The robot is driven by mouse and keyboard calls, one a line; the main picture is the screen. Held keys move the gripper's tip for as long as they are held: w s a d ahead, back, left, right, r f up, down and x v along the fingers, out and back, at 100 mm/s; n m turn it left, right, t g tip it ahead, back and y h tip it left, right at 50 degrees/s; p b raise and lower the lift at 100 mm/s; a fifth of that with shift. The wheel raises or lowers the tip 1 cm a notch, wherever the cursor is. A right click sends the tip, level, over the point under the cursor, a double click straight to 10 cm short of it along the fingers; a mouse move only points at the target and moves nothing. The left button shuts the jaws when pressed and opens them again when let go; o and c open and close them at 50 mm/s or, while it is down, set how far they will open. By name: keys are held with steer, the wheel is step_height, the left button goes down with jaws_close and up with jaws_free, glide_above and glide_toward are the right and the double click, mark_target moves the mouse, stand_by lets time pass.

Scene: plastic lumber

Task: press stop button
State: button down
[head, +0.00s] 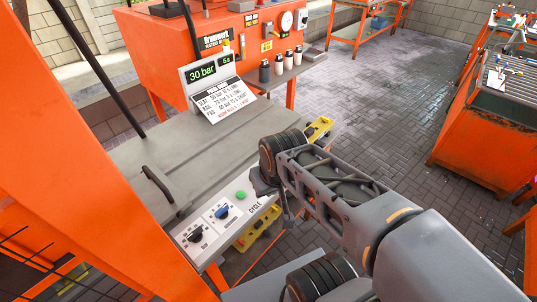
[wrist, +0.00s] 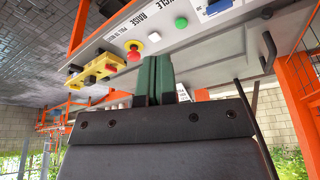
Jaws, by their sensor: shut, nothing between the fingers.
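I see a gap in the picture between fingers and button, but cannot tell the depth. In the head view my gripper (head: 268,195) is over the right end of the panel (head: 205,228) and hides the stop button.
A green button (head: 240,195), a blue knob (head: 222,212) and a black knob (head: 195,235) share the panel. A dark handle (head: 160,188) stands on the grey table (head: 185,140). A yellow part (head: 320,128) sits beyond my arm. Open paved floor (head: 390,90) lies to the right.

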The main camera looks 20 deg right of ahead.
steer(key=w+d+r+n+g+p, duration=0.1)
steer(key=w+d+r+n, duration=0.15)
steer(key=w+n, duration=0.4)
steer(key=w+d+r+n+g+p, duration=0.1)
steer(key=w+d+n, duration=0.2)
steer(key=w+n, duration=0.35)
steer(key=w+d+f+n+g+y+p, duration=0.1)
steer(key=w+d+f+n, duration=0.3)
steer(key=w+d+n, duration=0.4)
steer(key=shift+w+f+n+g+y+p, duration=0.3)
steer(key=shift+w+n+g+y, duration=0.25)
steer(key=shift+w+n, duration=0.4)
steer(key=shift+d, duration=0.1)
steer(key=f, duration=0.4)
steer(key=a+f+p, duration=0.1)
steer(key=f, duration=0.4)
steer(key=a+f+p, duration=0.1)
steer(key=f, duration=0.3)
steer(key=shift+s+a+f, duration=0.15)
steer(key=shift+s+f, duration=0.2)
